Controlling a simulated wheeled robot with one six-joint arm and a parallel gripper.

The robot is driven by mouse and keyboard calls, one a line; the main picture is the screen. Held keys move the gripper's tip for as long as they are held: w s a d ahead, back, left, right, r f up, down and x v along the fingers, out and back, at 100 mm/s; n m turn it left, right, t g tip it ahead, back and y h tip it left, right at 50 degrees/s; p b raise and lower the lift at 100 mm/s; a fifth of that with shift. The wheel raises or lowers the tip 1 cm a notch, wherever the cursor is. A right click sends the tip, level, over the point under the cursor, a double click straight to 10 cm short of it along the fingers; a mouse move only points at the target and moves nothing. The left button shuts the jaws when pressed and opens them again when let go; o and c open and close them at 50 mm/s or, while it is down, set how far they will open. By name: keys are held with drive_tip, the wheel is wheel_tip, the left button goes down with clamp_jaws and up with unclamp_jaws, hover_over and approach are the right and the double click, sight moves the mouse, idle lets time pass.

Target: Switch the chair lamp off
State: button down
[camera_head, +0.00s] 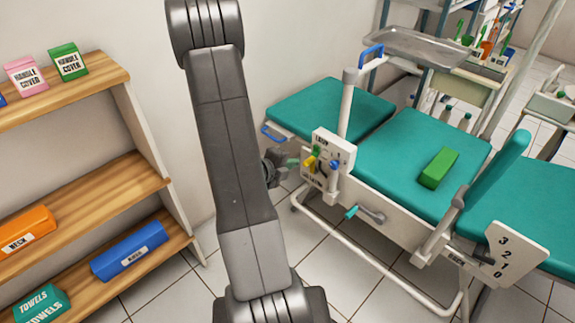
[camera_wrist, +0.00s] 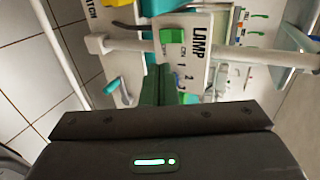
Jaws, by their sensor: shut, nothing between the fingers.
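The white control panel (camera_head: 325,158) is fixed to the side of the teal treatment chair (camera_head: 410,150). It carries small yellow, green and blue levers. In the wrist view, a white panel face (camera_wrist: 196,50) shows sideways, with the word LAMP, several small marks and a green piece (camera_wrist: 172,36). My gripper (camera_head: 291,163) is just left of the panel in the head view, with its fingers pointing toward it. In the wrist view, my gripper's green fingers (camera_wrist: 155,85) are shut and empty, below the LAMP panel. Contact with a lever cannot be told, nor can the lamp's state.
A wooden shelf (camera_head: 90,185) with several labelled boxes stands at the left. A crank with a teal handle (camera_head: 353,211) sticks out below the panel. A green block (camera_head: 438,168) lies on the chair. A metal tray (camera_head: 412,46) stands behind. Tiled floor shows between shelf and chair.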

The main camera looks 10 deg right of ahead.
sight(317, 154)
drive_tip(key=x, duration=0.9)
drive_tip(key=shift+d+b, duration=0.2)
drive_tip(key=shift+b, duration=0.15)
drive_tip(key=shift+w+f, duration=0.1)
drive_tip(key=shift+f, duration=0.05)
drive_tip(key=f+b, duration=0.1)
drive_tip(key=b, duration=0.2)
drive_tip(key=shift+w+d, duration=0.15)
drive_tip(key=shift+r+h, duration=0.3)
drive_tip(key=shift+r, duration=0.05)
drive_tip(key=shift+p, duration=0.3)
drive_tip(key=shift+r+p, duration=0.3)
drive_tip(key=shift+r, duration=0.5)
